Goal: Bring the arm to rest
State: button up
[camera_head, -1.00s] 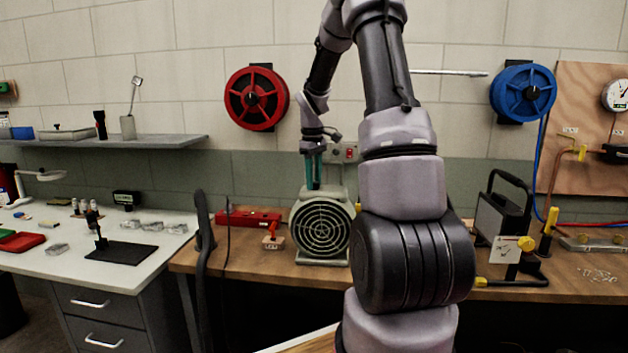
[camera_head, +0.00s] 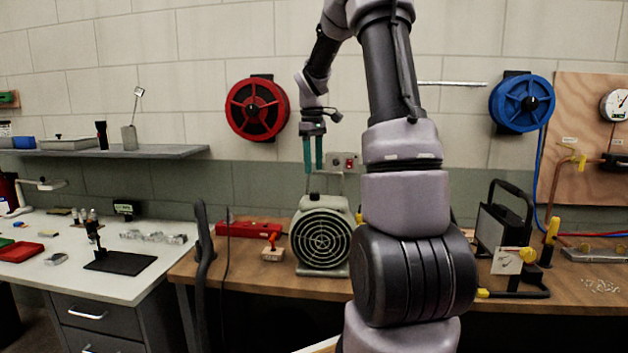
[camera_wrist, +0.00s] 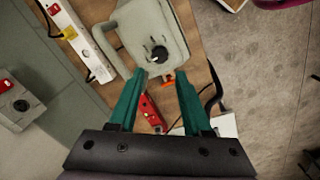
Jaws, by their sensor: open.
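My gripper (camera_head: 313,168) hangs with its green fingers pointing down, above the grey-green fan unit (camera_head: 321,236) on the wooden bench. The fingers are apart with nothing between them. In the wrist view my gripper (camera_wrist: 160,84) is open, and the top of the fan unit (camera_wrist: 150,35) with its dark knob lies below and beyond the fingertips. My arm rises in the middle of the head view and bends over at the top toward the bench.
The wooden bench (camera_head: 268,275) also bears a red tool (camera_head: 240,229) and a black-framed lamp (camera_head: 500,235). A red reel (camera_head: 257,108) and a blue reel (camera_head: 522,102) hang on the wall. A shelf (camera_head: 170,152) is at left. Air around my gripper looks clear.

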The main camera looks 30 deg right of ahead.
jog(key=shift+r, duration=1.15)
jog(key=shift+s+a, duration=0.1)
jog(key=s+a+r+m+t, duration=0.2)
jog(key=s+a, duration=0.3)
jog(key=s, duration=0.4)
jog(key=s+a+r+m+t+y, duration=0.1)
jog(key=s+a+r+m+t, duration=0.1)
jog(key=s, duration=0.6)
jog(key=s+a+r+m+t+y, duration=0.1)
jog(key=s+a+r+m+t, duration=0.2)
jog(key=s+a, duration=0.4)
jog(key=s+r+m, duration=0.1)
jog(key=s+m, duration=0.1)
jog(key=shift+s+a+r, duration=0.2)
jog(key=shift+s+a, duration=0.15)
jog(key=shift+a, duration=0.05)
